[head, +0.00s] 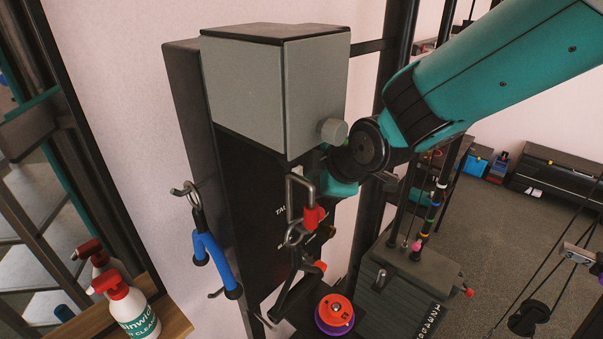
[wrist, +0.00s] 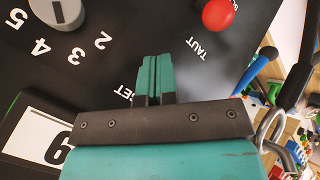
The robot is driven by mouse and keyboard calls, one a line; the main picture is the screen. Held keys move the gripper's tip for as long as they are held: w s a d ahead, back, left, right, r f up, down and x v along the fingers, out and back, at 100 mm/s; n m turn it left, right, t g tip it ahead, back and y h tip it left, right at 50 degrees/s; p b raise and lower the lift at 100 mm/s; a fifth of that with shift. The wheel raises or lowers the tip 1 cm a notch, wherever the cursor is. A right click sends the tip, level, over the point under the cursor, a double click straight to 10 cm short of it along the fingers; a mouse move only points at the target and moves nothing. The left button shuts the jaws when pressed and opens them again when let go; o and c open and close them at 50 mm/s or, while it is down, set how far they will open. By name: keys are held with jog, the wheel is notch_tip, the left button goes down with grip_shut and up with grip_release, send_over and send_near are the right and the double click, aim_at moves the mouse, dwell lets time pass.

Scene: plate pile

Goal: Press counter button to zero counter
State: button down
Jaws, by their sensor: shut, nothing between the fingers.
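My gripper (wrist: 153,75) shows in the wrist view, its two teal fingers together and empty, pointing at a black panel (wrist: 140,20). A white counter window (wrist: 38,135) with one large black digit, a 6 or a 9, is at the lower left, partly cut off. A label ending in "ET" stands just left of the fingers. No counter button is visible; the fingers may cover it. Whether the tips touch the panel I cannot tell. In the head view, the arm reaches the right side of the tall black cabinet (head: 235,210), with the fingertips hidden.
In the wrist view, a grey knob (wrist: 55,12) among printed numbers and a red round part (wrist: 218,14) near "TAUT" sit on the panel. A spray bottle (head: 132,310) stands lower left.

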jog(key=shift+w+a, duration=0.25)
jog(key=shift+a, duration=0.05)
jog(key=shift+s+d, duration=0.1)
jog(key=shift+s+d+b, duration=0.2)
jog(key=shift+b, duration=0.15)
dwell(0.3)
jog(key=s+d+b, duration=0.2)
jog(key=s+d, duration=0.1)
jog(key=d, duration=0.1)
jog(key=shift+s+d, duration=0.35)
jog(key=shift+d, duration=0.05)
dwell(0.5)
